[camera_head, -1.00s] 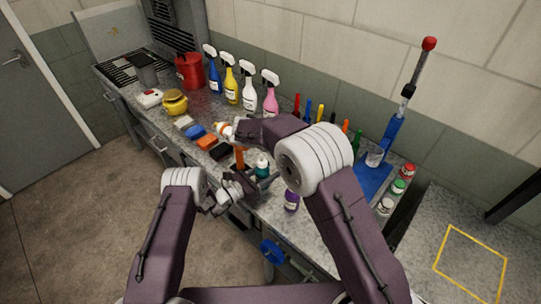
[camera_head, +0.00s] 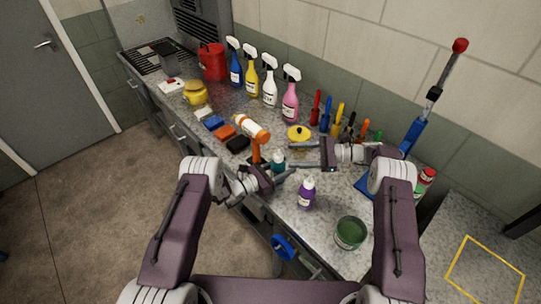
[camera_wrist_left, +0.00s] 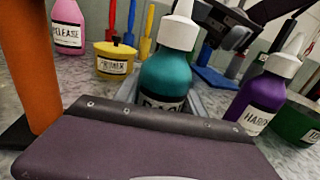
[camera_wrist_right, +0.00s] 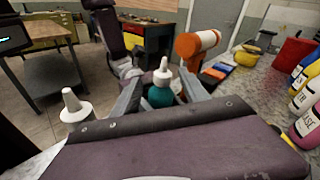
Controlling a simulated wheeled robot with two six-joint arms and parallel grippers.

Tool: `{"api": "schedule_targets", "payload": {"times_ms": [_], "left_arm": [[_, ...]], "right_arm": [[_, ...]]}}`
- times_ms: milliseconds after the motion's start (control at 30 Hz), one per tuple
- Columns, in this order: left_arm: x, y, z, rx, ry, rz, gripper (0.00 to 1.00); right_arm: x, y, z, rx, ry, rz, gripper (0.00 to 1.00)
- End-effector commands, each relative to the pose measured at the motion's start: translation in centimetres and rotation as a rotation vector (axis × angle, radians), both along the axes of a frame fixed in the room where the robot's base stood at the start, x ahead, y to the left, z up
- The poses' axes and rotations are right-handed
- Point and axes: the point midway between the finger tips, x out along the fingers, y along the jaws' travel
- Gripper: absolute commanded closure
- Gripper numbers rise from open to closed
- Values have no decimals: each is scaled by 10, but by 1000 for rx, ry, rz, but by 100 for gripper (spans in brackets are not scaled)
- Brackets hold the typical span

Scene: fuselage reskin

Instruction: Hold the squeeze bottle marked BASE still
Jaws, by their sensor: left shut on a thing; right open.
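The teal squeeze bottle with a white nozzle (camera_head: 278,163) stands at the bench's front edge. Its label is partly hidden in the left wrist view (camera_wrist_left: 166,75); only the top of letters like "BAS" shows. My left gripper (camera_head: 277,178) is shut on this bottle low down, and the bottle looks upright. My right gripper (camera_head: 300,157) is open, to the right of the bottle and pointing at it. In the right wrist view the bottle (camera_wrist_right: 161,94) shows beyond and between the open fingers, apparently not held by them.
A purple bottle (camera_head: 307,195) stands close on the right, with a green can (camera_head: 350,232) beyond. An orange-and-white tool (camera_head: 254,128) stands to the left. A yellow lidded pot (camera_head: 299,133), several spray bottles and upright coloured tools stand behind.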

Motion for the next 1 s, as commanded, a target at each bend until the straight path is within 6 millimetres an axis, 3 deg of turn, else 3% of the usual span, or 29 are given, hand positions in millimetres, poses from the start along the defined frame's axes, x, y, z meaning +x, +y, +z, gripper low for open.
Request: {"api": "schedule_targets", "payload": {"times_ms": [133, 367, 467, 800, 1000], "left_arm": [[0, 0, 0, 1, 2, 0, 100], [0, 0, 0, 1, 2, 0, 100], [0, 0, 0, 1, 2, 0, 100], [0, 0, 0, 0, 1, 0, 100], [0, 0, 0, 0, 1, 0, 100]], "right_arm": [[-1, -26, -14, 130, 236, -84, 48], [-1, -28, -16, 163, 295, -98, 48], [0, -14, -16, 161, 295, -96, 48], [7, 65, -16, 160, 293, -94, 48], [10, 86, -16, 159, 292, -97, 48]]}}
